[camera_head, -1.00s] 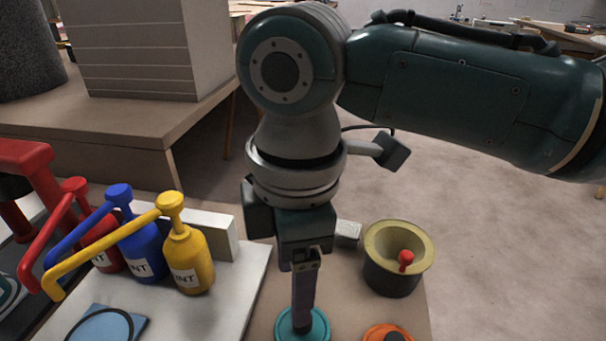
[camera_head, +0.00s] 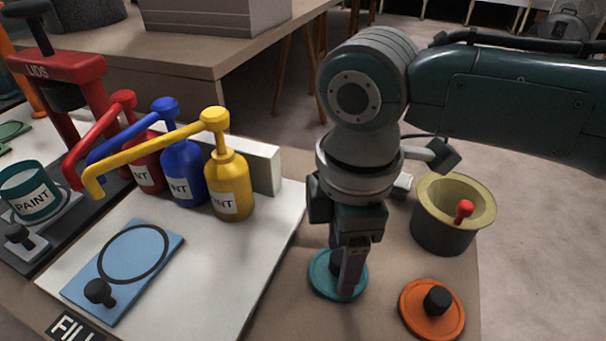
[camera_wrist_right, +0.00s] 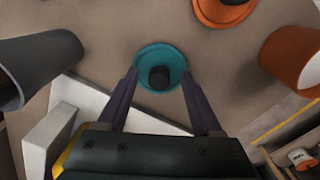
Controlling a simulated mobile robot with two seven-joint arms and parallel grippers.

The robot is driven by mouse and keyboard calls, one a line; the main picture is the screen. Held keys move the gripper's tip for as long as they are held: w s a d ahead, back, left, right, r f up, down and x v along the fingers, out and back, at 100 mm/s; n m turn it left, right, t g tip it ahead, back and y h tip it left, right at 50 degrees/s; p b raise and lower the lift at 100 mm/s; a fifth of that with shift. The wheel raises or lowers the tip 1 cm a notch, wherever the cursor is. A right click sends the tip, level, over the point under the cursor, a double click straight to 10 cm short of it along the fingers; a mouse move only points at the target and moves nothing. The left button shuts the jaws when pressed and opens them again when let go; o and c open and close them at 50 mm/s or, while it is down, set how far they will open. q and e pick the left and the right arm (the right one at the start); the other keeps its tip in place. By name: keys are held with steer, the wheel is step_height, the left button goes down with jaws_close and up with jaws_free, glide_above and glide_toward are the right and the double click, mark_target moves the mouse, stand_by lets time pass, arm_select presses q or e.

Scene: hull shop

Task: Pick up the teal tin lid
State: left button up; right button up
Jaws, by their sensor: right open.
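The teal tin lid (camera_head: 324,284) is a round disc with a dark knob, lying flat on the brown tabletop. In the head view my right gripper (camera_head: 346,284) is over it, pointing down, and its fingers partly hide the lid and knob. In the right wrist view the teal lid (camera_wrist_right: 151,55) lies just beyond the fingertips, with its black knob roughly midway between the two fingers. The right gripper (camera_wrist_right: 160,85) is open and empty in that view. My left gripper is not in view.
An orange lid (camera_head: 415,315) with a black knob lies right of the teal one. A dark pot with a yellowish rim (camera_head: 428,195) stands behind it. The white board (camera_head: 215,270) with several paint pumps is on the left. A red press (camera_head: 60,68) stands far left.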

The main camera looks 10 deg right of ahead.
steer(key=shift+r, duration=0.1)
jaws_close()
stand_by(0.3)
steer(key=shift+r, duration=0.1)
